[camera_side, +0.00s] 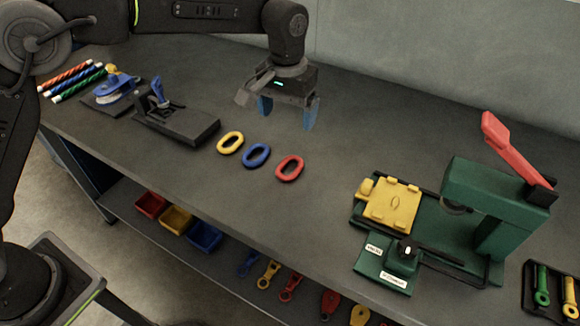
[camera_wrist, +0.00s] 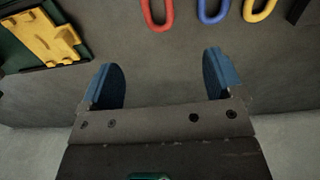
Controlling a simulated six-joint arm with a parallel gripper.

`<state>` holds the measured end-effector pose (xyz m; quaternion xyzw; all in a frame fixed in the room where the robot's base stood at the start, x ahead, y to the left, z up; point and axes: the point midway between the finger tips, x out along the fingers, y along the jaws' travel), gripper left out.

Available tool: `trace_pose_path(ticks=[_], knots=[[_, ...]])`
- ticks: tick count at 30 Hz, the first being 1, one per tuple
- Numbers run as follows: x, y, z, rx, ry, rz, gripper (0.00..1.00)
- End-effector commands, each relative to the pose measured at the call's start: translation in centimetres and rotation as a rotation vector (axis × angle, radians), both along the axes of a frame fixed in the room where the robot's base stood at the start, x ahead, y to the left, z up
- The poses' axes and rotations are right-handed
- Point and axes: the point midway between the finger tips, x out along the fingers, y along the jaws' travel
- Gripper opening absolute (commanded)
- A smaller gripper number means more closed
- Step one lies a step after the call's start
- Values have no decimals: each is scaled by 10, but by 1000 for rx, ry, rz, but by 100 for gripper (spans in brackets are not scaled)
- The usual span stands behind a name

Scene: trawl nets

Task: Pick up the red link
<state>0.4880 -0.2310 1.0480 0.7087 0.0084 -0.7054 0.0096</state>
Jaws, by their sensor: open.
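The red link (camera_side: 289,168) is an oval ring lying flat on the dark workbench, the rightmost of a row of three links. In the wrist view the red link (camera_wrist: 157,14) is at the top edge, partly cut off, ahead of the fingertips. My gripper (camera_side: 288,112) is above the bench, behind the row of links in the side view. Its two blue fingers are spread apart with nothing between them. In the wrist view my gripper (camera_wrist: 162,78) also shows open and empty.
A blue link (camera_side: 256,156) and a yellow link (camera_side: 230,143) lie left of the red one. A black clamp fixture (camera_side: 178,122) stands further left. A green press (camera_side: 490,205) with a red lever and a yellow plate (camera_side: 391,204) stand right. Bench between is clear.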

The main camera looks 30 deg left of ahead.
Motion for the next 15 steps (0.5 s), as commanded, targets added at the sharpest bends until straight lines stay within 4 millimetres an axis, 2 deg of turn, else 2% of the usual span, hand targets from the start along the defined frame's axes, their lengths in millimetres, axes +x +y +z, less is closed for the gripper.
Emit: trace_pose_path(ticks=[5,12,15], knots=[[2,-3,-20,4,9,2,87],[1,-2,-66,4,9,1,87],[2,-3,-80,3,8,1,87]])
